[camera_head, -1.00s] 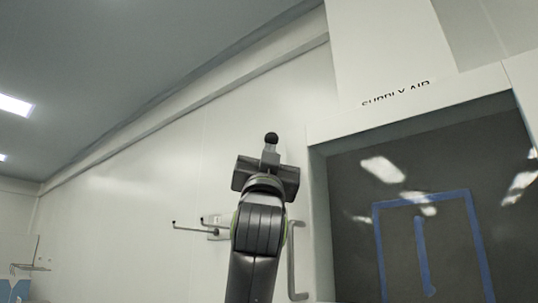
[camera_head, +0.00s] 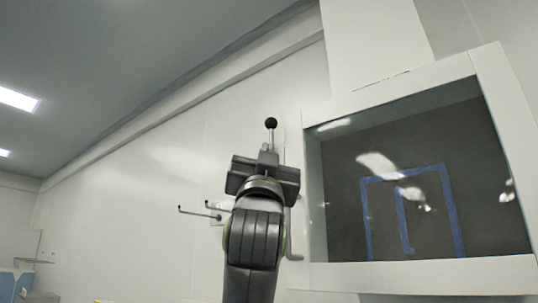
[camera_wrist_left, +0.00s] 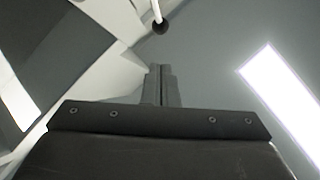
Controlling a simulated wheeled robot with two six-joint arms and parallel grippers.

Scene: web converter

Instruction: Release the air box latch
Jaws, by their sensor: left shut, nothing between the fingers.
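A black ball knob (camera_head: 271,123) on a thin rod shows just above my left gripper (camera_head: 267,152) in the head view. In the left wrist view the ball (camera_wrist_left: 160,27) is ahead of my shut fingers (camera_wrist_left: 161,84), with a gap between. Its pale rod runs to the top edge. My left fingers are together and empty. The air box (camera_head: 400,275) is a white-framed box with a dark window (camera_head: 430,170) at right of the head view; its lower edge shows. My arm hides where the rod is fixed. My right gripper is not in view.
Thin hooked rods (camera_head: 199,212) and a bent bar handle (camera_head: 291,245) show beside my left arm. A white duct (camera_head: 375,40) rises above the box. Blue tape outlines (camera_head: 452,215) show on the dark window.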

